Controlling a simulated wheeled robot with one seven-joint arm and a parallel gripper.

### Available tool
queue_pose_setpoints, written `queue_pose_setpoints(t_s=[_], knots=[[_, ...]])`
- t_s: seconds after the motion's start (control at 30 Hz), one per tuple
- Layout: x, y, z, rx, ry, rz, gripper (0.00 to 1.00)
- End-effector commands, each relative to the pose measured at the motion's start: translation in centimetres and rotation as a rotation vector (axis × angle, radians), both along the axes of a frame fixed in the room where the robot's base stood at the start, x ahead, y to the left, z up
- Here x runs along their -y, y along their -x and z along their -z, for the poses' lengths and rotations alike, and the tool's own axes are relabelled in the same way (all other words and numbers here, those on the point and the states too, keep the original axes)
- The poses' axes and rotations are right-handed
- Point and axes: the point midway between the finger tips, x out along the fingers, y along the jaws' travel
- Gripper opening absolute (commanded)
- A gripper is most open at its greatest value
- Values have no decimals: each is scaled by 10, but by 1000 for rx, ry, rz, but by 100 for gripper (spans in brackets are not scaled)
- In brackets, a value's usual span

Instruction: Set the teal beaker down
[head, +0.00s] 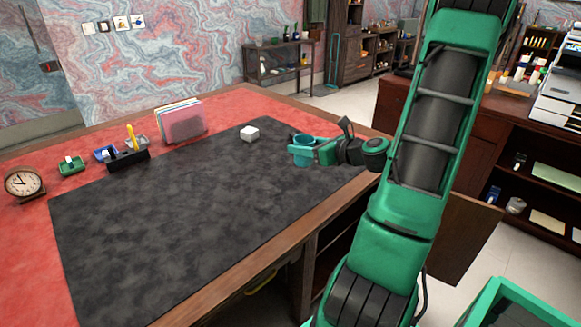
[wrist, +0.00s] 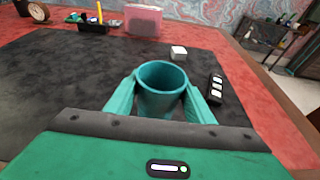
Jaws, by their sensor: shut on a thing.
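The teal beaker (wrist: 161,86) is between the two fingers of my gripper (wrist: 160,104) in the wrist view. The fingers press on its left and right sides, and its open mouth faces up. In the head view the beaker (head: 303,152) shows at the far right part of the dark desk mat (head: 180,210), with my gripper (head: 302,153) around it. The beaker looks upright and empty. Its base is hidden in the wrist view, so I cannot tell whether it touches the mat.
A small white cube (head: 249,133) lies on the mat beyond the beaker. A dark object with pale buttons (wrist: 216,88) lies right of the beaker in the wrist view. A file holder (head: 181,121), pen holder (head: 128,157) and clock (head: 23,184) stand along the back and left. The mat's middle is clear.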

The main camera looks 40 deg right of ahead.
Motion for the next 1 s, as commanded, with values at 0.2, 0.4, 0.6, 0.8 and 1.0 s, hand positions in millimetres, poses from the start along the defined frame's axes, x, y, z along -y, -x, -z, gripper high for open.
queue_pose_setpoints(t_s=[0.2, 0.4, 0.6, 0.8, 1.0], knots=[[37, 1, 22, 1, -1, 3, 22], [76, 1, 46, 1, -1, 1, 22], [104, 1, 63, 1, -1, -1, 22], [112, 1, 70, 1, -1, -2, 22], [112, 1, 89, 0, -4, -2, 22]])
